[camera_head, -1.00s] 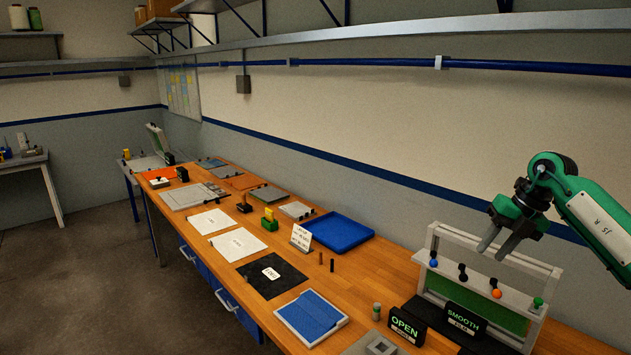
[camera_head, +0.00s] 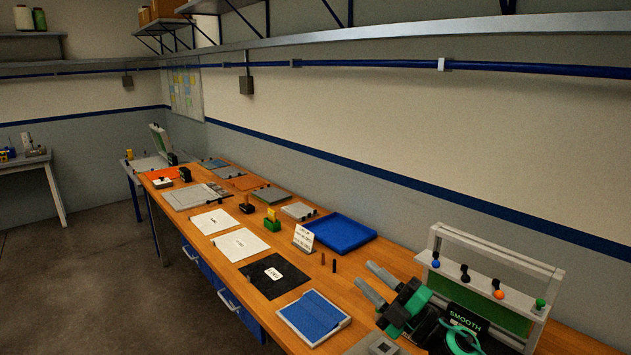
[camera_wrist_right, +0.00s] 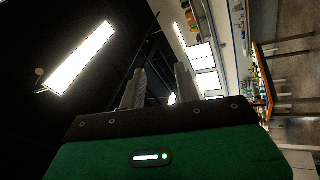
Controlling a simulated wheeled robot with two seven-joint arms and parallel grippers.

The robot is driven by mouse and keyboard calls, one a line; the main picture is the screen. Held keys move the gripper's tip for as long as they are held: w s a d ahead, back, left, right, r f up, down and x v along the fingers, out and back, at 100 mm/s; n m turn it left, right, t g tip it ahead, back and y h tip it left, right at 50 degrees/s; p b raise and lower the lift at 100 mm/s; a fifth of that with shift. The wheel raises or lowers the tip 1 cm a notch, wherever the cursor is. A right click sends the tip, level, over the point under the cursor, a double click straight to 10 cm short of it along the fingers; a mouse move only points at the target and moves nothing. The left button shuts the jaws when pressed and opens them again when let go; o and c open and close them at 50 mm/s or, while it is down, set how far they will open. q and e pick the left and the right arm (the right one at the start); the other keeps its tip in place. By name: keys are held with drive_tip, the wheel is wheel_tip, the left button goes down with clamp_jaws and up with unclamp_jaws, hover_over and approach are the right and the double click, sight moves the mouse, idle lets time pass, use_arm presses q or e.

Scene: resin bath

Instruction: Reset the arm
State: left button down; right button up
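My right gripper (camera_head: 373,284) is in the head view at the lower right, above the near part of the wooden bench. Its two grey fingers are spread apart with nothing between them, and they point up and to the left. In the right wrist view the same gripper (camera_wrist_right: 158,88) shows its two fingers apart and empty, with ceiling lights beyond. My right arm, green and black, hides part of the bench front and the area around the "SMOOTH" sign (camera_head: 467,317). My left gripper is in neither view.
A white-framed rack (camera_head: 490,255) with several coloured knobs stands right of the gripper. A blue tray (camera_head: 340,234), a blue pad in a white frame (camera_head: 313,317), a black mat (camera_head: 273,276) and white sheets lie along the bench (camera_head: 352,285).

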drive_tip(key=s+d+f+m+t+h, duration=0.1)
drive_tip(key=s+d+f+m+h, duration=0.4)
drive_tip(key=f+m+h, duration=0.4)
drive_tip(key=s+d+f+m+h, duration=0.55)
drive_tip(key=f+m+h, duration=0.25)
drive_tip(key=m, duration=0.2)
drive_tip(key=s+f+m+g, duration=0.1)
drive_tip(key=s+f+g, duration=0.3)
drive_tip(key=s, duration=0.4)
drive_tip(key=s+d+f+m+g, duration=0.15)
drive_tip(key=s+f+g, duration=0.3)
drive_tip(key=s, duration=0.45)
drive_tip(key=s+f+m+g, duration=0.1)
drive_tip(key=s+f+g, duration=0.2)
drive_tip(key=s+f, duration=0.35)
drive_tip(key=s+f+g+b, duration=0.25)
drive_tip(key=f+b, duration=0.35)
drive_tip(key=f, duration=3)
drive_tip(key=s+d+f+b, duration=0.3)
drive_tip(key=s+f+b, duration=0.1)
drive_tip(key=s+f, duration=1.5)
wheel_tip(320, 180, down, 4)
drive_tip(key=shift+s+r+g, duration=0.1)
drive_tip(key=shift+s+g, duration=0.1)
drive_tip(key=shift+g, duration=0.1)
